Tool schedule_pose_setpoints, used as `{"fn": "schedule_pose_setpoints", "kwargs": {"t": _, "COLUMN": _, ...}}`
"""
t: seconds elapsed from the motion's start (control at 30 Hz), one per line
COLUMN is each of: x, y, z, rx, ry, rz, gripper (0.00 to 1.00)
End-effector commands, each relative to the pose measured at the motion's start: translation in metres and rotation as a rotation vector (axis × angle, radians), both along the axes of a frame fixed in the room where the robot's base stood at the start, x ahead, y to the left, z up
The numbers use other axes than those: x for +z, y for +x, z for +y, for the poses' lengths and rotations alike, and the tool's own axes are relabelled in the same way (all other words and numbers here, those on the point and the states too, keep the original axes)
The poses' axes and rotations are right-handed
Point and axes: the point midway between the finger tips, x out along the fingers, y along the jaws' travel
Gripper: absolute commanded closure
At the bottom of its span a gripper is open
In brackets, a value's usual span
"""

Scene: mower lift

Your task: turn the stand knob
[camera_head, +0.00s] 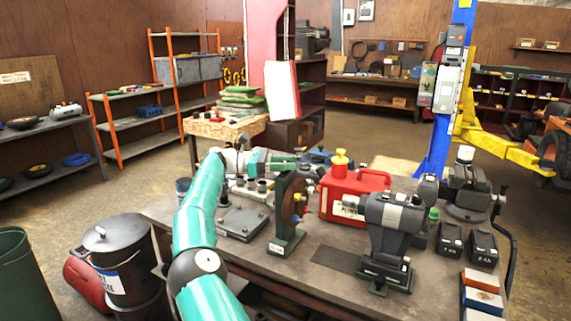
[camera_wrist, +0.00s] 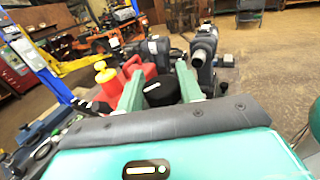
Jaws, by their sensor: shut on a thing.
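The dark green stand (camera_head: 288,212) stands upright on the workbench, with a brown disc and small coloured knobs on its right side. My gripper (camera_head: 290,164) reaches in from the left at the top of this stand. In the wrist view my gripper (camera_wrist: 160,82) has its two green fingers on either side of a black round knob (camera_wrist: 160,94), shut on it. In the head view the knob is hidden behind the gripper and the stand's top. I cannot tell how far the knob is turned.
The workbench (camera_head: 322,285) holds a red fuel can (camera_head: 345,202) with a yellow cap, a grey machine (camera_head: 385,225) on a green base, two black batteries (camera_head: 466,243) and a flat metal plate (camera_head: 242,223). A black bin (camera_head: 128,262) stands at the left.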

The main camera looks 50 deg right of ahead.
Motion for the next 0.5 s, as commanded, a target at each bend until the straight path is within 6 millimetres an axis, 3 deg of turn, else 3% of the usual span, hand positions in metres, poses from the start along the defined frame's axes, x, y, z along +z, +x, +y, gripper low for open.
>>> {"fn": "schedule_pose_setpoints", "kwargs": {"t": 0.5, "x": -0.0064, "y": -0.0026, "z": -0.0027, "rx": -0.091, "ry": 0.012, "rz": 0.001, "gripper": 0.86}}
